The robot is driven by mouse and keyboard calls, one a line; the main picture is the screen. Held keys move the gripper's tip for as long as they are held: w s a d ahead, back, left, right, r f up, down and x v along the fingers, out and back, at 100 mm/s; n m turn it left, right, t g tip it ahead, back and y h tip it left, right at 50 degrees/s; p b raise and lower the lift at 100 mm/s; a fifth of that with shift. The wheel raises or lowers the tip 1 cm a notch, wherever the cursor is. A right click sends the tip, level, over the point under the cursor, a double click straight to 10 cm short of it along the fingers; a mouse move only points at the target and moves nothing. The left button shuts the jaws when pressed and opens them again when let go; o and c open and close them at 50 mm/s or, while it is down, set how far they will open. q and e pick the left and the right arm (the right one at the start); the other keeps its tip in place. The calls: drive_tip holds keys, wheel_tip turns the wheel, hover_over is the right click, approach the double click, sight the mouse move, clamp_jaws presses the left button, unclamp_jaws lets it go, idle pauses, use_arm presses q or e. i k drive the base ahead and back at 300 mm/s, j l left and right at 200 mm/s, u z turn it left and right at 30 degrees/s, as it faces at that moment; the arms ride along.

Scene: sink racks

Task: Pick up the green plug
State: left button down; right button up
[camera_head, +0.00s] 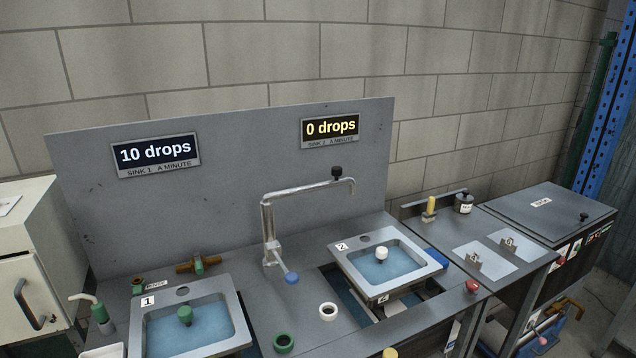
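The green plug (185,314) stands upright in the blue basin of sink 1 (240,318), at the lower left of the head view. Its lower end meets the blue surface, and I cannot tell what is under it. Neither of my grippers shows in this view.
Sink 2 (345,262) holds a white plug (381,253). A green ring (284,342) and a white ring (328,311) lie on the counter between the sinks. A tall faucet (268,222) with a blue knob (291,278) rises there.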

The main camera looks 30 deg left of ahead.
sight(185, 313)
drive_tip(key=u, duration=1.7)
